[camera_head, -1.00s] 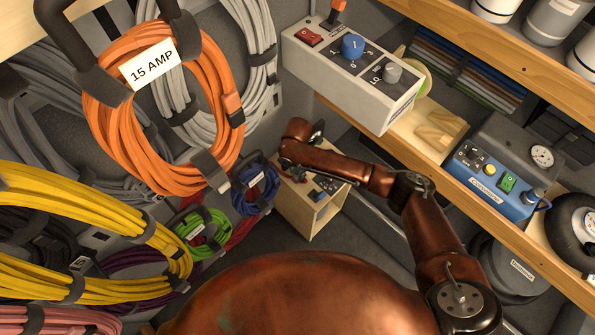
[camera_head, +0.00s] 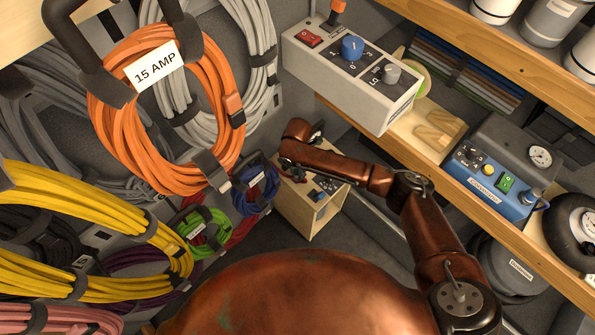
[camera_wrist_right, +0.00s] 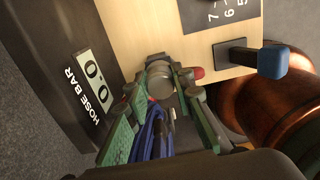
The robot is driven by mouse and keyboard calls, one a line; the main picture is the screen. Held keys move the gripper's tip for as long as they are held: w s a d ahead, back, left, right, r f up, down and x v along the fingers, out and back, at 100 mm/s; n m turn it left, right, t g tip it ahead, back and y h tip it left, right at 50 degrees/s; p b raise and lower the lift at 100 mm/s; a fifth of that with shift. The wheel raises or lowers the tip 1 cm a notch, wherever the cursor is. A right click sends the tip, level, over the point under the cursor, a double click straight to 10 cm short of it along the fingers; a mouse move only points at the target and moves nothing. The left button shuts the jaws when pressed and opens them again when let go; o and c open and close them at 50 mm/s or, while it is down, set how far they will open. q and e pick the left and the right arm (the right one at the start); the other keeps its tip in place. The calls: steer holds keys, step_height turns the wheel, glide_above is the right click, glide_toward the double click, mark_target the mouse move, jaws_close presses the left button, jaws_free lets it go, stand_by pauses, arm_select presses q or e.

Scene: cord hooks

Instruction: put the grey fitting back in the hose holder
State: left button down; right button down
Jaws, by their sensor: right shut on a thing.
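My right gripper (camera_head: 291,165) is at the small wooden-faced box on the floor, at the far end of my reddish-brown arm. In the right wrist view, its green-padded fingers (camera_wrist_right: 160,88) are closed around a round grey fitting (camera_wrist_right: 159,77), close to the box's light wooden face. How far the fitting sits from the face, or in what holder, I cannot tell. The hose holder is not clearly visible, hidden by the fingers. My left gripper is not in view.
The box (camera_head: 312,205) carries a blue lever (camera_wrist_right: 273,62), a red knob (camera_wrist_right: 199,73) and a dark "HOSE BAR" display (camera_wrist_right: 92,88). Orange (camera_head: 115,130) and yellow (camera_head: 60,270) coils hang left. A wooden shelf (camera_head: 480,215) runs along the right.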

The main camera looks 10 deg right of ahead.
mark_target(297, 171)
steer(key=shift+p, duration=0.3)
steer(key=shift+f, duration=0.55)
stand_by(0.4)
steer(key=c, duration=1.6)
jaws_free()
step_height(297, 171, up, 12)
